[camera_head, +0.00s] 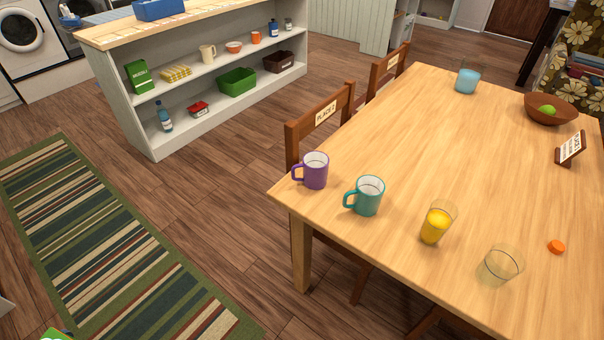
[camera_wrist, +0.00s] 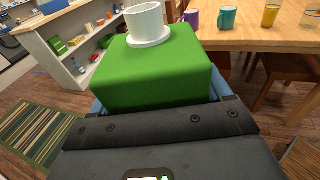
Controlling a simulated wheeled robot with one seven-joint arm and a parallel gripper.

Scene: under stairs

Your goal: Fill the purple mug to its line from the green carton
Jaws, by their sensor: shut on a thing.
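The purple mug (camera_head: 317,173) stands upright at the near left corner of the wooden table (camera_head: 430,130), handle to the left. Its inside looks pale; I make out no fill line. It also shows at the top of the wrist view (camera_wrist: 191,18). My gripper (camera_wrist: 160,100) is shut on the green carton (camera_wrist: 155,72), with a finger on each side. The carton's white round spout (camera_wrist: 146,22) points away from the wrist, its mouth hidden. In the head view only a bit of the carton (camera_head: 54,334) shows at the bottom left, well apart from the mug.
A teal mug (camera_head: 370,195), a glass of yellow drink (camera_head: 437,223) and an empty-looking glass (camera_head: 500,265) stand right of the purple mug. A chair (camera_head: 318,118) is behind the corner. A shelf unit (camera_head: 205,80) stands at the back left. Floor between rug (camera_head: 100,240) and table is clear.

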